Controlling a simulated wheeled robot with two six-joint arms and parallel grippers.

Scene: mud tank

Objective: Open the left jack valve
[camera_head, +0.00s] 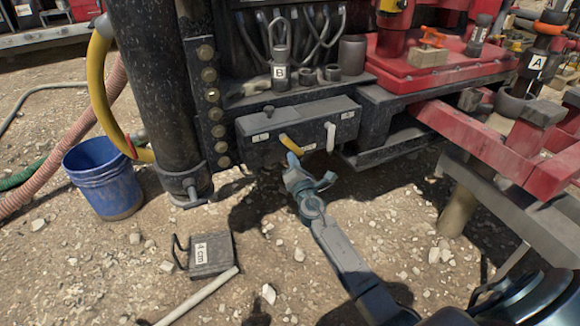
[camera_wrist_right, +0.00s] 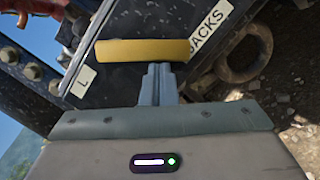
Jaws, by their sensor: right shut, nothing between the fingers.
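The valve box (camera_head: 300,125) is a dark metal block on the machine's side. A yellow lever (camera_head: 289,143) slants down and to the right from its front, beside the L label. It also shows in the right wrist view as a yellow bar (camera_wrist_right: 142,50) between the L label and the JACKS label. A white lever (camera_head: 330,136) hangs to its right. My right gripper (camera_head: 292,160) is shut and empty, with its fingertips (camera_wrist_right: 158,72) right at the yellow lever. I cannot tell whether they touch it. My left gripper is out of view.
A black cylinder post (camera_head: 155,80) and a blue bucket (camera_head: 103,180) stand to the left. A dark block marked 4 cm (camera_head: 210,258) and a pale pipe (camera_head: 198,297) lie on the gravel. Red steel beams (camera_head: 480,140) are on the right. Open gravel lies below the box.

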